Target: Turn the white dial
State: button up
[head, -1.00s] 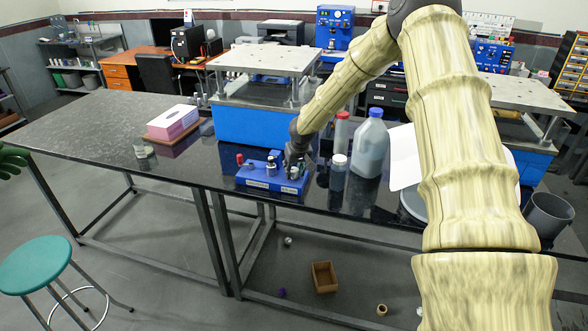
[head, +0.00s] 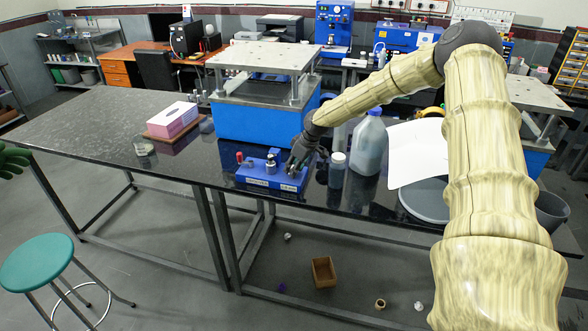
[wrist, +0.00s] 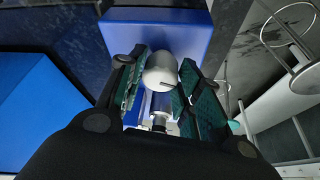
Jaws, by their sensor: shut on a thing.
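The blue device (head: 256,183) with white labels sits near the front edge of the black bench. It carries a red knob (head: 239,158) at its left and a silver cylinder (head: 271,166) in its middle. My gripper (head: 295,166) is over the device's right end in the head view and hides what is there.
A clear bottle with a blue cap (head: 369,148) and a small bottle with a white cap (head: 337,171) stand close right of my gripper. A blue press (head: 250,122) stands behind. A pink box (head: 173,120) is at left.

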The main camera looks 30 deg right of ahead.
jog(key=shift+d+n+g+y+b, duration=0.15)
jog(key=shift+n+g+y+b, duration=0.2)
jog(key=shift+n+b, duration=0.9)
jog(key=shift+n, duration=0.45)
jog(key=o, duration=1)
jog(key=shift+v, duration=5.95)
jog(key=shift+d, duration=0.15)
